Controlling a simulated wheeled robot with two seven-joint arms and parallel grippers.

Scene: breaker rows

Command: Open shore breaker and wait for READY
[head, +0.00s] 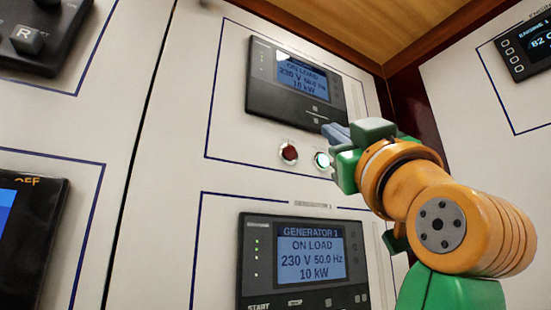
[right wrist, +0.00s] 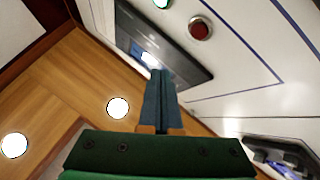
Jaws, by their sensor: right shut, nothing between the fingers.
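An upper control panel (head: 295,85) on the white wall reads ON LOAD, 230 V, 50.0 Hz, 10 kW; its top line is too oblique to read. Below it are a dark red button (head: 289,152) and a lit green button (head: 322,160). My right gripper (head: 334,132) is shut and empty, its blue fingers just above the green button, near the panel's lower edge; I cannot tell whether they touch. In the right wrist view the shut fingers (right wrist: 158,75) overlap the panel (right wrist: 185,60), with the red button (right wrist: 201,28) beyond. No label reading shore or READY is legible. My left gripper is not in view.
A lower panel (head: 302,256) reads GENERATOR 1, ON LOAD, 230 V, 50.0 Hz, 10 kW. At left are a dark switch unit (head: 42,38) marked R and a screen (head: 28,240). An engine display (head: 530,48) is on the right wall. Wooden ceiling lies above.

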